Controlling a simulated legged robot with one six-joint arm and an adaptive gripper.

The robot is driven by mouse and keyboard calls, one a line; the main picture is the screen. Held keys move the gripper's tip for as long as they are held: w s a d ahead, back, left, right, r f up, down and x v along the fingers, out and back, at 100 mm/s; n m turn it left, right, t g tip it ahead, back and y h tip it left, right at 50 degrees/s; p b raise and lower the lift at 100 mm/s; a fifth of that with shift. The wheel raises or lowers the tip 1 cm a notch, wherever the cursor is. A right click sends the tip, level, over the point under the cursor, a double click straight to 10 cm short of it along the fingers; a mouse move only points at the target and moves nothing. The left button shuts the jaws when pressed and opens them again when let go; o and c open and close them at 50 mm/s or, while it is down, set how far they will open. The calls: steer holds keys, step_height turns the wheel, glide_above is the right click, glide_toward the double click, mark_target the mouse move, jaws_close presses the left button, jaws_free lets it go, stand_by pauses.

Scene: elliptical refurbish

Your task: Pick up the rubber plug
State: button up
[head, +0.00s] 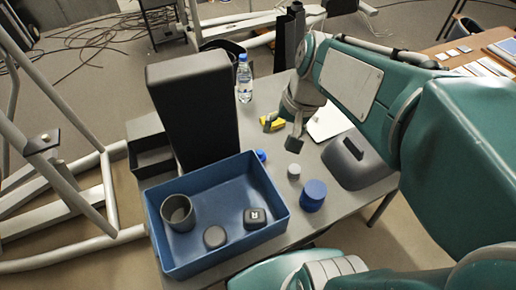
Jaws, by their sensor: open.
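I cannot tell for certain which thing is the rubber plug. A small grey round piece (294,171) stands on the grey table, beside a larger blue cylinder (313,195). A dark grey rounded disc (215,237) and a black rounded block with a white mark (255,217) lie in the blue tray (166,258). My gripper (295,143) is open above the table, behind the small grey piece in the picture and apart from it. Nothing shows between its fingers, though they are small and dark here.
A dark grey cup (178,213) stands in the tray's left part. A tall dark box (196,110) rises behind the tray. A yellow object (273,124), a water bottle (244,80) and a dark grey rounded housing (357,160) are also on the table. A small blue piece (261,156) sits behind the tray.

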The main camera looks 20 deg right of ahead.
steer(key=w+d+f+m+g+y, duration=0.25)
steer(key=w+f+m, duration=0.2)
steer(key=w, duration=0.25)
steer(key=m+y, duration=0.6)
glide_above(264, 153)
steer(key=s+d, duration=0.2)
steer(key=d, duration=0.3)
step_height(264, 153, down, 14)
steer(key=d+f+m, duration=0.1)
steer(key=f, duration=0.2)
steer(key=w+d+f+m+t+y, duration=0.1)
steer(key=f, duration=0.2)
steer(key=w+d+f+m+y, duration=0.1)
steer(key=f+m, duration=0.1)
steer(key=f, duration=0.1)
steer(key=shift+w+d+f+t+y, duration=0.15)
steer(key=shift+d+f+t+y, duration=0.1)
steer(key=shift+d+t, duration=0.1)
steer(key=x, duration=1.1)
steer(key=shift+s, duration=0.25)
steer(key=shift+d, duration=0.1)
steer(key=c, duration=0.5)
steer(key=shift+c, duration=0.9)
